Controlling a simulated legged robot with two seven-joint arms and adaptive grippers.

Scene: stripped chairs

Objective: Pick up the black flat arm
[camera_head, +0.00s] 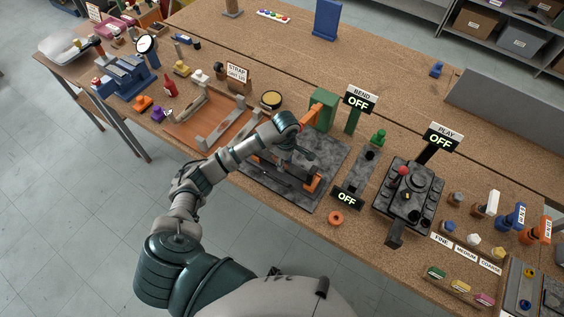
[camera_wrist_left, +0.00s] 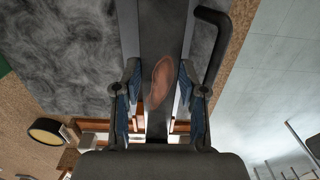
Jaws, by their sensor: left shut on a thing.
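The black flat arm (camera_wrist_left: 162,30) is a long dark flat bar running up the middle of the left wrist view, with a reddish-brown oval patch on its face. My left gripper (camera_wrist_left: 159,84) has its blue-padded fingers on both sides of it and is shut on it. A thin black bent rod shows to the right of the bar. In the head view my left gripper (camera_head: 287,152) is over the dark mottled plate (camera_head: 325,150), and my wrist hides part of the held bar. I cannot tell whether the bar is clear of the plate. My right gripper is not in view.
A green block (camera_head: 323,108) with an orange lever stands behind the plate. An orange-ended fixture (camera_head: 312,184) is at its right. A brown wooden tray (camera_head: 205,117) lies left, and a black control box (camera_head: 408,195) right. An orange ring (camera_head: 336,217) lies near the front edge.

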